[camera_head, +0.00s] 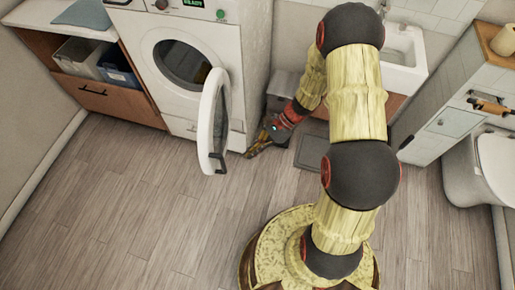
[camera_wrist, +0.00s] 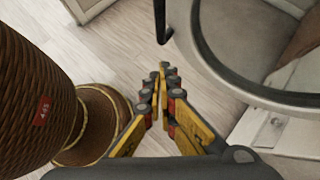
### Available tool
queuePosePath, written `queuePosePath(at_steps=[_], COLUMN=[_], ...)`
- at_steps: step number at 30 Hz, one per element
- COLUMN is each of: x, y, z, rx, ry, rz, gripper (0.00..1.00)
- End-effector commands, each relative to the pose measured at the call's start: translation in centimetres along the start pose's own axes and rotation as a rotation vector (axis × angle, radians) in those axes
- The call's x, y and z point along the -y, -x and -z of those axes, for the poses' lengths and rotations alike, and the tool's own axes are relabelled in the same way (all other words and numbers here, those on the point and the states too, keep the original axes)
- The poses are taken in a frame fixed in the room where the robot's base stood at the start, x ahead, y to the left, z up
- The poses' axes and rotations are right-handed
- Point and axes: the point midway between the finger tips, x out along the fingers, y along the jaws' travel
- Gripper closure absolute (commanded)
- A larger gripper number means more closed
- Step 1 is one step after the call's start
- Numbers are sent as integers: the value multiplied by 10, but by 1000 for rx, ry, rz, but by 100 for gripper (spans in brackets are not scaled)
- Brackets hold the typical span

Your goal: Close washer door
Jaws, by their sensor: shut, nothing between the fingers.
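The white washer (camera_head: 190,60) stands against the back wall, left of centre in the head view. Its round door (camera_head: 213,122) is swung wide open towards the room, and the dark drum opening (camera_head: 182,64) shows. My gripper (camera_head: 250,154) is low, just right of the door, with its fingers pointing down-left. In the wrist view my gripper (camera_wrist: 163,68) has its yellow fingers together and empty, beside the door's rim (camera_wrist: 215,75). The dark door handle (camera_wrist: 160,25) is close to the fingertips. I cannot tell whether they touch.
A wooden cabinet (camera_head: 105,98) with bins stands left of the washer. A sink (camera_head: 403,58), a small grey bin (camera_head: 283,84) and a dark floor mat or scale (camera_head: 311,153) are to the right. A toilet (camera_head: 485,170) is at far right. The floor (camera_head: 130,200) in front of the washer is clear.

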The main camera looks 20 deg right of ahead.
Motion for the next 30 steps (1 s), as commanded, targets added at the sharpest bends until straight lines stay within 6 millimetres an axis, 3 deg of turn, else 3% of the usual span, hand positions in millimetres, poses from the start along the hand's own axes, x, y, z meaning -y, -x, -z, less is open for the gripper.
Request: queuePosePath(at_steps=[1,6,12,30], x=[-1,-1,0,1], y=[-14,-45,-62,-69], z=[2,2,-19,-27], rx=[0,-1,-1,-1], ry=[1,2,4,0], rz=[-4,-3,-1,1], gripper=[100,100,100,100])
